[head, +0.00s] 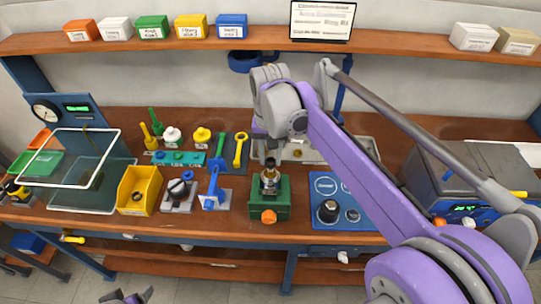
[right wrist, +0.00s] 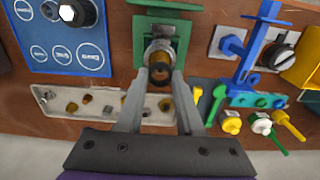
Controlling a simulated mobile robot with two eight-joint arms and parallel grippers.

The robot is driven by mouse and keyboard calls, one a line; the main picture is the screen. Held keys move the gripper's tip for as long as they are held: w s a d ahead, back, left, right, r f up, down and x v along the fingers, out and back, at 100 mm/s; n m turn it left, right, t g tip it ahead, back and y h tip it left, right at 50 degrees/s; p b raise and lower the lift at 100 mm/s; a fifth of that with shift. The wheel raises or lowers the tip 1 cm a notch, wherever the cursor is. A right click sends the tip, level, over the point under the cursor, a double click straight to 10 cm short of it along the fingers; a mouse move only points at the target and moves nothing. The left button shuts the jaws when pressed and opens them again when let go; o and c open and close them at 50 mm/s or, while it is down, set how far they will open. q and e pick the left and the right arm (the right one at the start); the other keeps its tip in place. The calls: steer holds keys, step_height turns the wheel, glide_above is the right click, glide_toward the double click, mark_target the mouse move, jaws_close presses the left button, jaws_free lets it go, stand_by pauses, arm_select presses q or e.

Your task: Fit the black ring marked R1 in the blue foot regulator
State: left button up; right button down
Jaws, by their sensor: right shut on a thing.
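My right gripper (right wrist: 160,76) is shut on a small dark round piece with brass colour at it, perhaps the black ring; no R1 mark is readable. It is right at a brass and steel cylinder (right wrist: 159,50) standing upright in the green clamp (right wrist: 176,30). I cannot tell if the held piece touches the cylinder. In the head view the cylinder (head: 269,183) stands in the same green clamp (head: 285,205) with an orange knob. No blue foot is visible on it. Part of my left gripper (head: 126,299) shows at the bottom edge; its jaws are unclear.
Left of the clamp are a blue stand (head: 214,190), a black-knobbed fixture (head: 180,203) and a yellow bin (head: 152,205). Right is a blue panel (head: 325,218) with a black knob. Behind it lies a pale parts tray (right wrist: 60,101). A grey machine (head: 450,165) stands far right.

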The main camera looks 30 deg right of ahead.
arm_select(q)
steer(key=shift+s+f+b, duration=0.3)
steer(key=shift+f+b, duration=0.15)
steer(key=shift+f, duration=0.25)
steer(key=shift+s+f+b, duration=0.3)
steer(key=shift+f+b, duration=0.15)
steer(key=shift+f, duration=0.25)
arm_select(e)
steer(key=shift+f, duration=1.95)
stand_by(0.5)
jaws_free()
stand_by(0.3)
arm_select(q)
steer(key=shift+r, duration=0.1)
arm_select(e)
steer(key=shift+r, duration=0.1)
steer(key=shift+r+p, duration=1.2)
steer(key=shift+r, duration=1.05)
steer(key=shift+r+p, duration=0.75)
steer(key=shift+r, duration=0.95)
arm_select(q)
steer(key=w+r, duration=0.3)
steer(key=r, duration=0.2)
steer(key=shift+r, duration=0.35)
steer(key=shift+s, duration=0.1)
arm_select(e)
steer(key=shift+s+f, duration=0.1)
